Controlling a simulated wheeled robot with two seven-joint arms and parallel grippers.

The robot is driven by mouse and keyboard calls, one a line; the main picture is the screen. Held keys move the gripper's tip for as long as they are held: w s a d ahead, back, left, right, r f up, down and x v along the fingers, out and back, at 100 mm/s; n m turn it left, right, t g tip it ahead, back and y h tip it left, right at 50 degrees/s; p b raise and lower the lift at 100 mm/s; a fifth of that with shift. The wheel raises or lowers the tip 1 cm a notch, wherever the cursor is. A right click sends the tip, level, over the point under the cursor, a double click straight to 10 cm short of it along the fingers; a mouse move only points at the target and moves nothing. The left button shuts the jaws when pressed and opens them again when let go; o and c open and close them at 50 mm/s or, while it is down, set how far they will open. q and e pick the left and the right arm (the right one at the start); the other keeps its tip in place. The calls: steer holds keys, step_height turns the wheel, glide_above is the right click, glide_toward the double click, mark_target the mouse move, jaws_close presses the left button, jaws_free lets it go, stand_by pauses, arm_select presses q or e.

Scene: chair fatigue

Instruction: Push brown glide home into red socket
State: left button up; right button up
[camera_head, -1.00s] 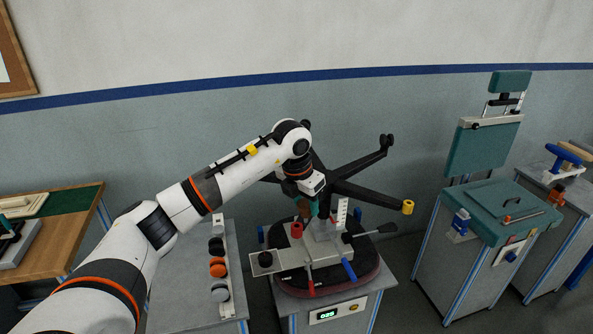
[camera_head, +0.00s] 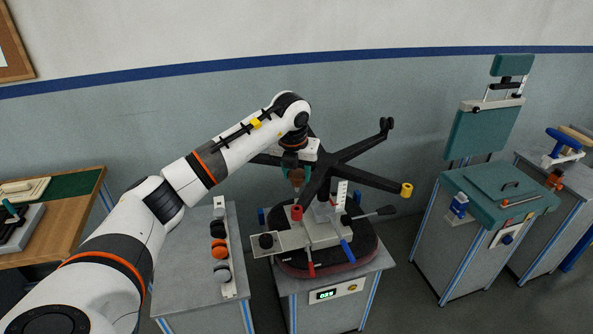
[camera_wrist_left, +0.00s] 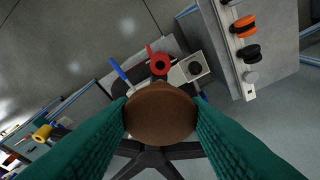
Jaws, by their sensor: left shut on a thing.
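My left gripper (camera_head: 296,180) has teal fingers and is shut on the brown glide (camera_head: 297,174). In the left wrist view the brown glide (camera_wrist_left: 160,112) sits between the two fingers (camera_wrist_left: 160,118), its round face toward the camera. The red socket (camera_head: 296,213) is at the end of a black leg or fixture in front of the chair base; I cannot tell which. It also shows in the left wrist view (camera_wrist_left: 158,65), just beyond the glide. In the head view the glide is above the socket and apart from it. My right gripper is not in view.
The black star-shaped chair base (camera_head: 330,170) stands over a grey clamp fixture with blue and red handles. A yellow socket (camera_head: 406,190) caps its right leg. A rack (camera_head: 226,270) of black, orange and grey glides lies left. A teal chair test stand (camera_head: 480,200) is right.

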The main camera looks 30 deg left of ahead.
mark_target(296, 186)
arm_select(q)
step_height(296, 186, down, 3)
steer(key=shift+b, duration=0.8)
steer(key=shift+f+b, duration=0.6)
steer(key=shift+f, duration=0.35)
steer(key=shift+f, duration=0.25)
steer(key=shift+f+b, duration=1.25)
steer(key=shift+f, duration=0.2)
steer(key=o, duration=1)
